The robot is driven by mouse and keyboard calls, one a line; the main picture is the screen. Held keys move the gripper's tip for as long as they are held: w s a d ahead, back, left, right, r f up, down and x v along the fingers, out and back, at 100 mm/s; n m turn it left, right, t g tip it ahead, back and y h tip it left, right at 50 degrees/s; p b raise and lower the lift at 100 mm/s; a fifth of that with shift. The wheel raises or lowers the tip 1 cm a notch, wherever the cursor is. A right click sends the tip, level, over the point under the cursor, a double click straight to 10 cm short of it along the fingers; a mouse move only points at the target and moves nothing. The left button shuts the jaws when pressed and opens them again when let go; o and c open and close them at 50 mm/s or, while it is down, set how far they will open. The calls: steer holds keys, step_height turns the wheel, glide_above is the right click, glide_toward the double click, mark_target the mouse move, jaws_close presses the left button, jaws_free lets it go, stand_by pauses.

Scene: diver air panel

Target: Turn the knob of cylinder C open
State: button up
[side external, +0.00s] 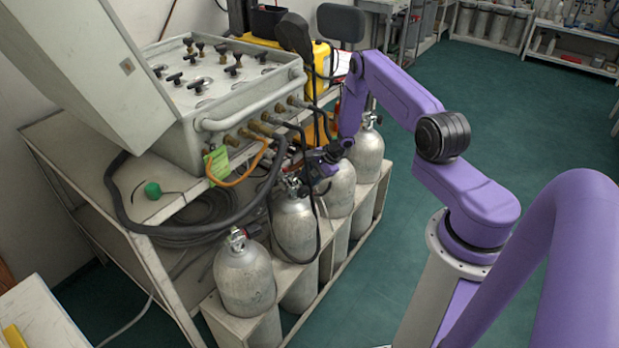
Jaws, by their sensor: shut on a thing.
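Several silver cylinders stand in a row in a low rack, including a front one (243,278), a second one (295,228), a third one (341,194) and one at the far end (368,152). No letters can be read on them, so I cannot tell by label which is C. My gripper (303,172) reaches in from the right at the top of the second cylinder, by its valve (291,185). It is shut on what appears to be that valve's knob. The fingers and knob are small, dark and partly hidden by hoses, so the knob's turn cannot be seen.
The grey air panel (215,95) with several black knobs stands on a shelf behind the cylinders. Black hoses (270,180) and an orange hose (240,180) hang close to my gripper. The green floor (530,120) is clear at right.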

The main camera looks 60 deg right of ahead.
steer(key=shift+s+a+f+n+t+h, duration=0.1)
steer(key=shift+n+t+h, duration=0.05)
steer(key=shift+t, duration=0.65)
steer(key=shift+s+f+n+t+h, duration=0.15)
steer(key=shift+n+t+h, duration=0.05)
steer(key=shift+t, duration=0.6)
steer(key=shift+s+a+f+n+t+h, duration=0.1)
steer(key=shift+n+t+h, duration=0.05)
steer(key=shift+t, duration=0.65)
steer(key=shift+f+n+t, duration=0.2)
steer(key=shift+n+t, duration=0.4)
steer(key=shift+t, duration=1.2)
steer(key=o, duration=1.1)
steer(key=shift+c, duration=0.2)
steer(key=shift+s, duration=0.1)
steer(key=shift+s+d+r, duration=0.1)
steer(key=shift+s, duration=0.1)
steer(key=v, duration=1.7)
steer(key=shift+a+f, duration=0.2)
steer(key=shift+a, duration=0.05)
